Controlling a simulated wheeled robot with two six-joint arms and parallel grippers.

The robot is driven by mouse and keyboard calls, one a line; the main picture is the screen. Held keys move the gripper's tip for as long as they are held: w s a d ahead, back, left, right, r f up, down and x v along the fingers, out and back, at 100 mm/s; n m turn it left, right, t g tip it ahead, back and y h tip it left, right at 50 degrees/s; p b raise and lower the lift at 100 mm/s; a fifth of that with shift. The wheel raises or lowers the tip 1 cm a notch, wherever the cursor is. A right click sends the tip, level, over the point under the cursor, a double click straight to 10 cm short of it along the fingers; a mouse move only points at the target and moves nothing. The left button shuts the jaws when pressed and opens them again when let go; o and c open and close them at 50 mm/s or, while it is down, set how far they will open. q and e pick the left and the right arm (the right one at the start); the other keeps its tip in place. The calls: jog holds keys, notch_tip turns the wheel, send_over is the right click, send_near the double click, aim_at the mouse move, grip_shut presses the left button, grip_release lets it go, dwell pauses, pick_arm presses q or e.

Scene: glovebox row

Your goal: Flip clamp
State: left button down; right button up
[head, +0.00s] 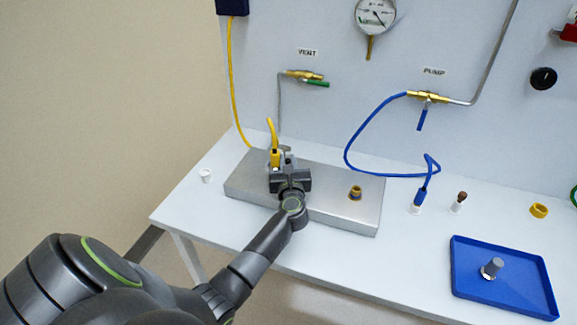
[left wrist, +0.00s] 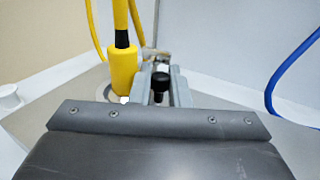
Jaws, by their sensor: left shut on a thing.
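My left gripper (head: 288,162) is over the left part of the grey metal block (head: 335,211). In the left wrist view its two grey fingers (left wrist: 162,84) are close together, shut on a small part with a black knob (left wrist: 159,82), which appears to belong to the clamp. Most of the clamp is hidden by the gripper. A yellow connector (head: 275,158) with a yellow hose stands upright just left of the fingers; it also shows in the left wrist view (left wrist: 124,72). My right gripper is not in view.
A brass-and-dark fitting (head: 355,192) sits on the block's right part. A blue hose (head: 348,150) loops to a blue connector (head: 420,197) on the table. A blue tray (head: 474,290) holds a metal piece at the right. A white cup (head: 206,175) stands left of the block.

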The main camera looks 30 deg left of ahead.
pick_arm(q)
jog(key=shift+y, duration=0.3)
jog(key=c, duration=1.6)
grip_release()
jog(key=shift+o, duration=0.8)
jog(key=shift+w, duration=0.15)
